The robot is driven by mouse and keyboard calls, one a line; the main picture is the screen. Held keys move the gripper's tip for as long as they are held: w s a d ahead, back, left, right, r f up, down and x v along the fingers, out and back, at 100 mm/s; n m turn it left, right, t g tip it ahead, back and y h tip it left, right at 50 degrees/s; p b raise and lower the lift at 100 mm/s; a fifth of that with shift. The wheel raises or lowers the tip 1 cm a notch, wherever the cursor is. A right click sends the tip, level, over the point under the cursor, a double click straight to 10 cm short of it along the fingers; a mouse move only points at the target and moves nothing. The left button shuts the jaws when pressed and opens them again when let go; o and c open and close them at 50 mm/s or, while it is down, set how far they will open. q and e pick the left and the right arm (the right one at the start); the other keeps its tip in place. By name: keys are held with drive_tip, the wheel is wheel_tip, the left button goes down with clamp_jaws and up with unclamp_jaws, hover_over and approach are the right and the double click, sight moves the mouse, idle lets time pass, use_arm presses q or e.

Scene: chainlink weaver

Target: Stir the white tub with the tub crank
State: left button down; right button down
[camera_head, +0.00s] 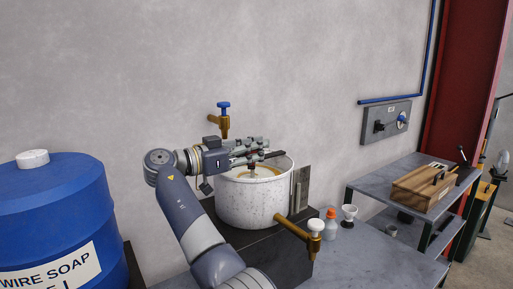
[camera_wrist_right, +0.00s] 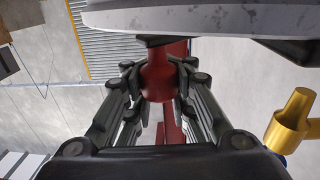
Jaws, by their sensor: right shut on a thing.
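The white tub (camera_head: 250,206) is a speckled round pot on a dark stand, with a yellowish-brown content showing inside its rim. My right gripper (camera_head: 266,155) is over the tub's mouth, its arm reaching up from the lower middle. In the right wrist view my right gripper (camera_wrist_right: 160,82) is shut on a red grip (camera_wrist_right: 158,72), which appears to be the handle of the tub crank. A grey bar (camera_wrist_right: 200,17) crosses just beyond the grip. In the head view the crank is mostly hidden by the gripper. My left gripper is in neither view.
A blue drum (camera_head: 55,225) stands left. Bottles and a wooden box (camera_head: 424,188) are right.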

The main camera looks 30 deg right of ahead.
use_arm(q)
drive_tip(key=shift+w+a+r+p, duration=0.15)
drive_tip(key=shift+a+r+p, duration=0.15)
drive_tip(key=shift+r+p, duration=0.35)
use_arm(e)
drive_tip(key=shift+a+f+m+g, duration=0.3)
drive_tip(key=shift+m+g, duration=0.1)
drive_tip(key=shift+g, duration=0.2)
drive_tip(key=shift+a+f+m+g, duration=0.25)
drive_tip(key=shift+m+g, duration=0.15)
drive_tip(key=shift+g, duration=0.2)
drive_tip(key=c, duration=1.6)
unclamp_jaws()
drive_tip(key=shift+o, duration=1.4)
drive_tip(key=shift+s+r, duration=0.15)
drive_tip(key=shift+r, duration=0.05)
drive_tip(key=shift+s+a+r, duration=0.1)
drive_tip(key=shift+a+r, duration=0.05)
drive_tip(key=shift+r, duration=0.05)
drive_tip(key=shift+w+d, duration=0.2)
drive_tip(key=shift+w, duration=0.1)
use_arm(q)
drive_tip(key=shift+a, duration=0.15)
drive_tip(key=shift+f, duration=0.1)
use_arm(e)
drive_tip(key=shift+s, duration=0.2)
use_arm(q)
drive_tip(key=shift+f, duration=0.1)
use_arm(e)
drive_tip(key=shift+t, duration=0.3)
